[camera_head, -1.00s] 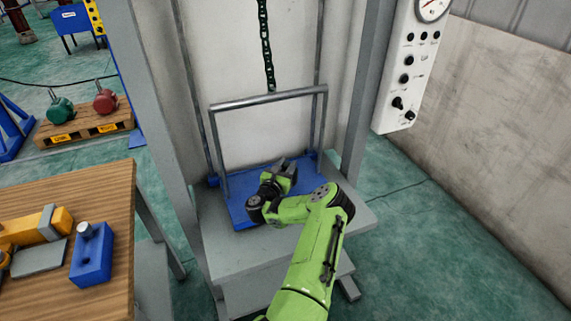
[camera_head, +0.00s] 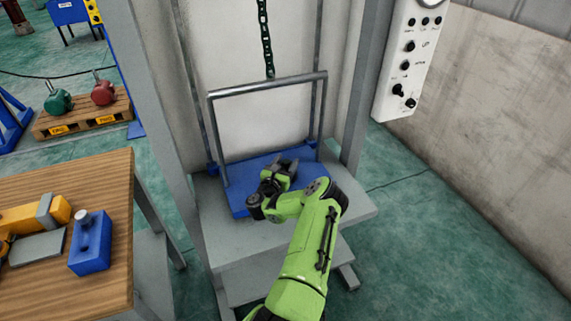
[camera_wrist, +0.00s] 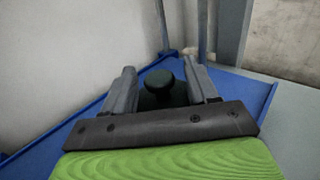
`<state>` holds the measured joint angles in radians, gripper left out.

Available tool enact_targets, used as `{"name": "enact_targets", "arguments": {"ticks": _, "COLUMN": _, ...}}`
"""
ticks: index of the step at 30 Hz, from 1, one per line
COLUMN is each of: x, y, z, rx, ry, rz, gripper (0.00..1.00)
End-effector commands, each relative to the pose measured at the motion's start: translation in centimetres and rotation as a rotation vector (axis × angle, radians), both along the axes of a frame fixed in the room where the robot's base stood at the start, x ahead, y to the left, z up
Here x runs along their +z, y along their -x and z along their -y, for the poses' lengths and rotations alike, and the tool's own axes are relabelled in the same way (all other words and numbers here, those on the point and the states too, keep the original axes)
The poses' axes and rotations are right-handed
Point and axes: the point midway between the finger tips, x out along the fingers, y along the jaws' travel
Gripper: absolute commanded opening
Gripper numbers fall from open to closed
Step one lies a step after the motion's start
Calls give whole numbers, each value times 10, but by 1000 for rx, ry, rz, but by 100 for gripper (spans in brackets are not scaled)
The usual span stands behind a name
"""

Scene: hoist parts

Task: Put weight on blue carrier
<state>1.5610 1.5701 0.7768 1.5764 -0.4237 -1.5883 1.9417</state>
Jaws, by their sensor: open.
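The blue carrier (camera_head: 240,203) is a flat plate with a grey tubular frame (camera_head: 268,85), resting on a grey stepped base. It also shows in the wrist view (camera_wrist: 75,113). My gripper (camera_head: 284,166) is low over the plate. In the wrist view my gripper (camera_wrist: 163,80) is open, its two grey fingers apart. A dark weight (camera_wrist: 159,80) with a round knob stands upright between and beyond the fingers, over the blue plate. I see a gap on each side of the knob. Its lower part is hidden by the gripper; the arm hides it in the head view.
A chain (camera_head: 265,40) hangs above the frame, between grey posts (camera_head: 362,90). A white control panel (camera_head: 408,60) is at right. A wooden table (camera_head: 115,190) with a blue block (camera_head: 91,245) is at left. A pallet (camera_head: 80,123) holds green and red weights. Floor at right is clear.

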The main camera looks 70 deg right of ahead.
Motion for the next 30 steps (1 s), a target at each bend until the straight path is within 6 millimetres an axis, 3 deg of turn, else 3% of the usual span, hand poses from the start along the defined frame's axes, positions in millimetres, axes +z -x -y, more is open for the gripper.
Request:
{"name": "enact_targets", "arguments": {"ticks": 5, "x": 1, "y": -2, "z": -18, "rx": 7, "ry": 0, "rz": -1, "gripper": 58}}
{"name": "enact_targets", "arguments": {"ticks": 13, "x": 0, "y": -2, "z": -94, "rx": 8, "ry": -1, "rz": -4, "gripper": 58}}
{"name": "enact_targets", "arguments": {"ticks": 19, "x": 8, "y": -1, "z": -100, "rx": -5, "ry": -2, "rz": 2, "gripper": 58}}
{"name": "enact_targets", "arguments": {"ticks": 30, "x": 4, "y": -1, "z": -119, "rx": -1, "ry": 0, "rz": 1, "gripper": 58}}
